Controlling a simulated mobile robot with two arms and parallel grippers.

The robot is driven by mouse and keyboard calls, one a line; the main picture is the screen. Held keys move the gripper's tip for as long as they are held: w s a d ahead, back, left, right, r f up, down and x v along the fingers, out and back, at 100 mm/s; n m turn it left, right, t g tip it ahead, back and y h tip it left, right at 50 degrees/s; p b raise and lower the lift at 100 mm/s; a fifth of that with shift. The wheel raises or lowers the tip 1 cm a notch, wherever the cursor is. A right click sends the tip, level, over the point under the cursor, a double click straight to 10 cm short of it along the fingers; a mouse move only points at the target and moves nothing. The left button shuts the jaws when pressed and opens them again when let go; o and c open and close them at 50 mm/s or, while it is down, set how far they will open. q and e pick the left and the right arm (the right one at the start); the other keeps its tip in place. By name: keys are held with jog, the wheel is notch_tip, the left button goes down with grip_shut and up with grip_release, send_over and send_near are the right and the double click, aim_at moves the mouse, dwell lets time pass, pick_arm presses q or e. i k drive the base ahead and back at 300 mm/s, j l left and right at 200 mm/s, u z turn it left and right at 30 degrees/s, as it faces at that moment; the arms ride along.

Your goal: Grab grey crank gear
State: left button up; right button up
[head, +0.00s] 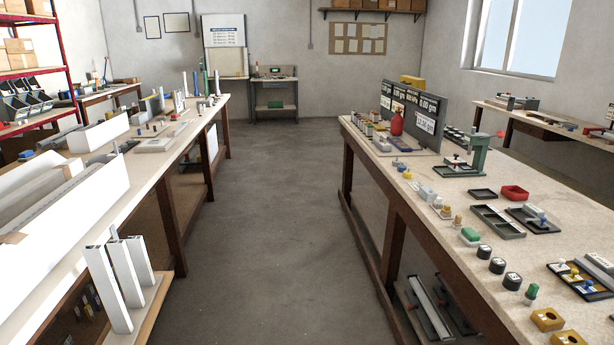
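I cannot single out a grey crank gear; the small parts are too small at this distance to tell. Many small parts stand on the right workbench (450,205), some in trays and some loose. More small grey and coloured parts lie on the far half of the left workbench (212,112). Neither of my grippers shows in the head view, so I cannot see whether they are open or shut.
A clear grey floor aisle (280,190) runs between the benches. White shutter profiles (125,275) stand at the lower left, with long white boxes behind. A green press (478,155) and display boards (410,108) stand on the right bench. A small workstation (274,92) stands at the back.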

aim_at(382, 147)
jog(key=i+u, duration=0.35)
jog(key=i, duration=1.75)
jog(key=i+z, duration=0.15)
jog(key=i, duration=0.35)
jog(key=i+j+z, duration=0.1)
jog(key=i, duration=0.4)
jog(key=i+j+z, duration=0.15)
jog(key=i, duration=0.35)
jog(key=i+j+z, duration=0.1)
jog(key=i+j, duration=0.25)
jog(key=i, duration=0.1)
